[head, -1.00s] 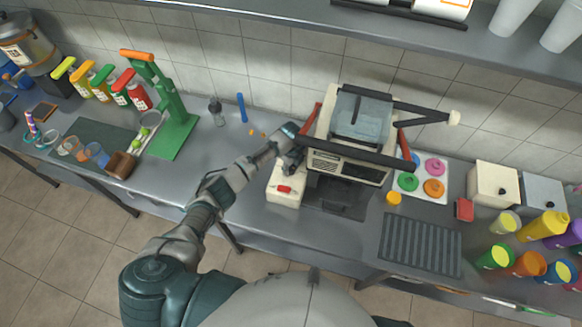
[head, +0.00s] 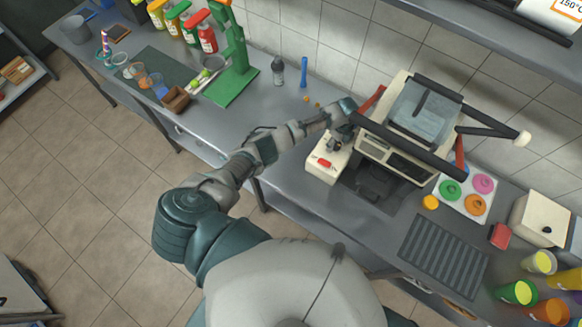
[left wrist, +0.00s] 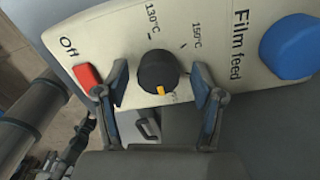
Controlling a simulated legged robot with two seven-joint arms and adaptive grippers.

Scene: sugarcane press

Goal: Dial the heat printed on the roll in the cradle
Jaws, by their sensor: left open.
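A white roll (head: 553,12) lies in a dark cradle (head: 532,25) on the shelf at the upper right of the head view, cut off by the frame edge. Its orange-framed label reads 150°C. The black heat knob (left wrist: 158,72) is on the cream control panel (left wrist: 225,45) in the left wrist view. Its orange pointer faces down in the picture, away from the 130°C and 150°C marks; another mark beside the pointer is partly hidden. My left gripper (left wrist: 160,76) is open, with one finger on each side of the knob; contact is unclear.
A red switch (left wrist: 88,78) marked Off is close beside the left finger. A blue Film feed knob (left wrist: 288,47) is at the right. The press machine (head: 395,135) stands just right of my gripper. Bare counter (head: 270,125) lies to the left.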

